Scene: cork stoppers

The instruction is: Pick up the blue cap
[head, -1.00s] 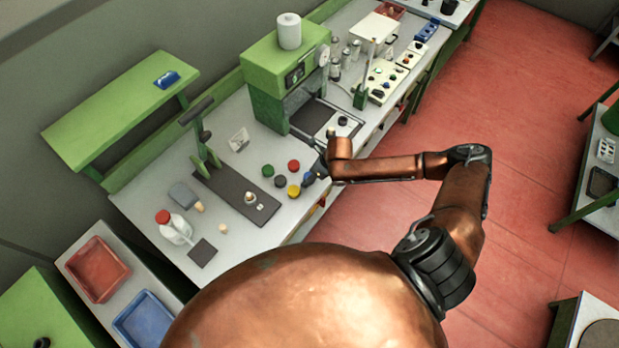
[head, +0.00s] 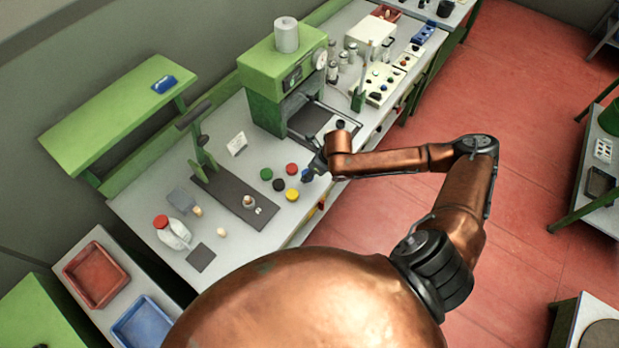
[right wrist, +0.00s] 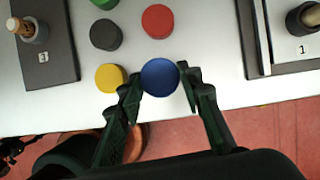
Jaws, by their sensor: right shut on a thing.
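The blue cap (right wrist: 160,78) is between the two fingers of my right gripper (right wrist: 162,84) in the right wrist view. The fingers are shut on its sides, near the front edge of the bench. In the head view the blue cap (head: 307,175) is a small blue spot beside my right gripper (head: 314,168), partly hidden by it. I cannot tell whether the cap is clear of the bench top. My left gripper is not in view.
A yellow cap (right wrist: 110,78) stands close left of the blue one. A red cap (right wrist: 157,21), a dark grey cap (right wrist: 106,34) and a green cap (head: 266,174) stand behind. A dark board (head: 232,197) with corks lies left. The green press (head: 285,80) stands behind.

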